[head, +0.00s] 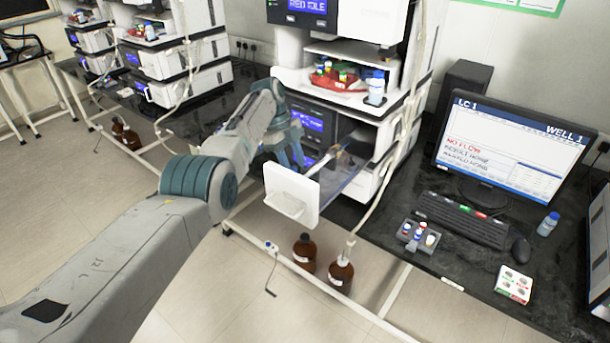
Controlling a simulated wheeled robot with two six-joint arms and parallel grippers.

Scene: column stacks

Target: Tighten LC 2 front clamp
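My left arm reaches in from the left to the near instrument stack (348,115). A thin column-like part with a brownish end (343,158) shows beside the fingertips. I cannot make out the front clamp, or an LC 2 label on this stack. My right gripper is not in view.
A monitor (512,145) reads LC 1, WELL 1 and NO FLOW. Keyboard (462,220), mouse (521,250) and a small vial rack (419,236) lie on the dark bench. Brown bottles (304,251) stand below the door. Another stack (170,62) stands further left.

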